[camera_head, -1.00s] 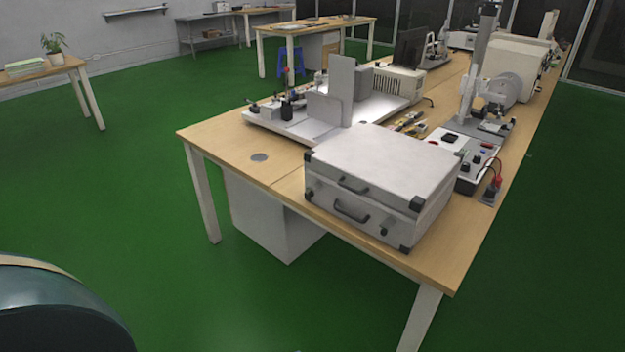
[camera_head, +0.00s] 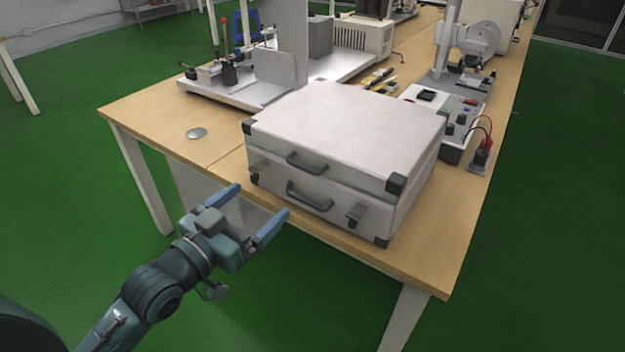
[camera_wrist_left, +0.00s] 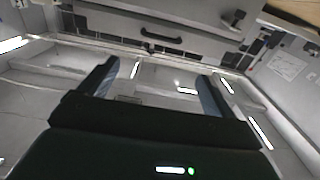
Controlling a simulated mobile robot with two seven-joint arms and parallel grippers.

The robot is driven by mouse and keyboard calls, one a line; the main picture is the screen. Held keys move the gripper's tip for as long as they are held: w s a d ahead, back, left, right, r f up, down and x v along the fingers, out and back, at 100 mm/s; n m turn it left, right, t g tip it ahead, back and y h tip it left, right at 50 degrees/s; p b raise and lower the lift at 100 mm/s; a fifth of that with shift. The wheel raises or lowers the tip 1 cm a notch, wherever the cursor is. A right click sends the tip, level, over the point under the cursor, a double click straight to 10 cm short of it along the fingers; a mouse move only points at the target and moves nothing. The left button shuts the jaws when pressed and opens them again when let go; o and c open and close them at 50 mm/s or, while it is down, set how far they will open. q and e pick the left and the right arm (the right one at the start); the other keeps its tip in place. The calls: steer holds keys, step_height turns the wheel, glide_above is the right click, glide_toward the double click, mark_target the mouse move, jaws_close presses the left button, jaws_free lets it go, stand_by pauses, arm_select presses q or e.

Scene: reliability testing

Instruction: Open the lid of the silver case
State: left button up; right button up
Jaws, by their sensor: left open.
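The silver case (camera_head: 345,130) lies flat at the near end of the wooden table, with its lid down. Its front face has an upper handle (camera_head: 307,163) and a lower handle (camera_head: 308,196). A latch (camera_head: 355,214) shows at the front right; whether it is fastened is hard to tell. My left gripper (camera_head: 260,200) is open and empty, in front of the table edge and to the left of the handles, apart from the case. In the left wrist view the open fingers (camera_wrist_left: 157,75) point toward the case front, where a dark handle (camera_wrist_left: 160,36) shows. My right gripper is out of view.
The table (camera_head: 150,115) has a bare corner left of the case, with a round metal disc (camera_head: 196,133). A grey instrument base (camera_head: 265,95) stands behind the case. A control box with knobs (camera_head: 452,120) stands to its right. Green floor is clear in front.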

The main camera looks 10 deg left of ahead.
arm_select(q)
steer(key=x, duration=0.8)
steer(key=f+x, duration=0.1)
steer(key=x, duration=0.4)
steer(key=shift+f, duration=0.1)
steer(key=shift+c, duration=0.4)
